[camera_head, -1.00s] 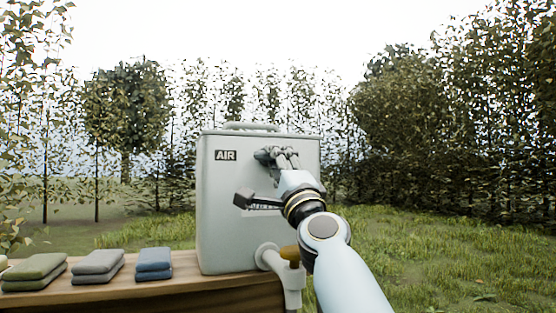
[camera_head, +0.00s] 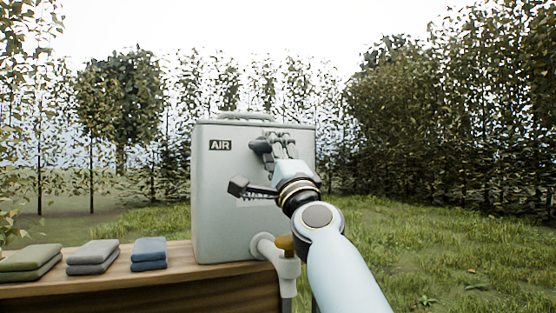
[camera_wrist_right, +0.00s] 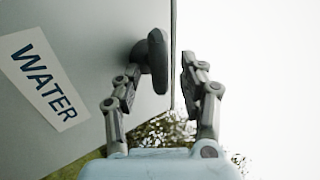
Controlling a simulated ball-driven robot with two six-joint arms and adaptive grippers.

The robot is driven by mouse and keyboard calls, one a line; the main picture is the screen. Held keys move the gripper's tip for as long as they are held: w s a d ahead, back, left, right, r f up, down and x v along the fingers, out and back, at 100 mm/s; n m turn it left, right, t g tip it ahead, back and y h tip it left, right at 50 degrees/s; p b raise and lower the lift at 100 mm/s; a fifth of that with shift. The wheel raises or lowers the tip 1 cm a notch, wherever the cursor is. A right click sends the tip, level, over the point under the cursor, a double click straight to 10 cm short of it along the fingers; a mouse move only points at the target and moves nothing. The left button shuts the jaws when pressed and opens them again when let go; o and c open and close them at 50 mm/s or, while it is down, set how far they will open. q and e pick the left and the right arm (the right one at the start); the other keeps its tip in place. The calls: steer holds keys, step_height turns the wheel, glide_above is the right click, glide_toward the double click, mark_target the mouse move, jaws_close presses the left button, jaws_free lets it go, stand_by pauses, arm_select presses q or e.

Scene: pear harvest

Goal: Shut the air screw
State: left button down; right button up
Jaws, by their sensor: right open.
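The air screw is a dark grey round knob (camera_head: 259,146) on the upper front of a pale grey tank (camera_head: 222,215), right of its "AIR" label (camera_head: 220,145). My right gripper (camera_head: 272,142) is open at the knob and partly covers it in the head view. In the right wrist view, the knob (camera_wrist_right: 158,62) stands out from the tank's face between the tips of the two fingers of my right gripper (camera_wrist_right: 164,68). One finger looks close to the knob's stem. I cannot tell whether it touches. My left gripper is not in view.
A pipe with an orange-brown tap (camera_head: 285,242) sticks out low on the tank's front, below my right arm. The tank stands on a wooden table (camera_head: 190,285). Folded green, grey and blue cloths (camera_head: 149,253) lie to its left. Grass and trees lie beyond.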

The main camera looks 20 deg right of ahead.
steer(key=v, duration=1.2)
steer(key=shift+r, duration=0.1)
